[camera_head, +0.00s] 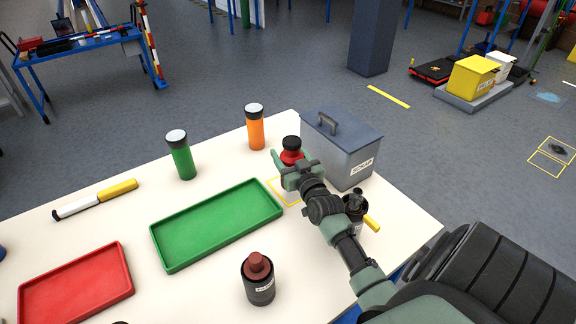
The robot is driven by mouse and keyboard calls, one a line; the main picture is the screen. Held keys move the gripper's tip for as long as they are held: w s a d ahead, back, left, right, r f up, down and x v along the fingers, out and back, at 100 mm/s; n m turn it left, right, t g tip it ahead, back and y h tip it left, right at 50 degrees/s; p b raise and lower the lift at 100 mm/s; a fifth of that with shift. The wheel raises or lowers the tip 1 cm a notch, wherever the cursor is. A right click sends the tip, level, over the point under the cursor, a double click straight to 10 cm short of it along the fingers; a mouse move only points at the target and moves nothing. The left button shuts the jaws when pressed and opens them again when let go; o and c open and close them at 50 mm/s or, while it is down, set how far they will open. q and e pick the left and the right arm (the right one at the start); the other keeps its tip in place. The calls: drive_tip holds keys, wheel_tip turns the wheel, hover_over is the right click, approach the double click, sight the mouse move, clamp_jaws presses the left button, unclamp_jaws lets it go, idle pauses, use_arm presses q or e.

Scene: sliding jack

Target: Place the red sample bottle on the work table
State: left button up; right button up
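The red sample bottle (291,157) has a black cap and shows near the table's far edge, just left of the grey lidded box. Its lower part is hidden behind my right gripper (292,163), so I cannot tell whether it touches the white work table (205,297). One green finger shows along the bottle's left side. The grip on the other side is not clear. A yellow outlined square (271,188) on the table lies just below the bottle in the picture, partly covered by the gripper. My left gripper is not in view.
The grey box (339,156) stands close to the right. A green bottle (181,157) and an orange bottle (255,129) stand to the left. A green tray (160,250), a red tray (75,254) and a dark jar (259,287) occupy the front.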

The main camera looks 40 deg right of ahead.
drive_tip(key=shift+f, duration=2.3)
drive_tip(key=shift+b, duration=0.3)
drive_tip(key=o, duration=1.5)
drive_tip(key=shift+f, duration=0.15)
drive_tip(key=shift+o, duration=0.2)
drive_tip(key=shift+r, duration=0.2)
drive_tip(key=shift+s+a+f, duration=0.15)
drive_tip(key=shift+s, duration=0.15)
drive_tip(key=v, duration=0.7)
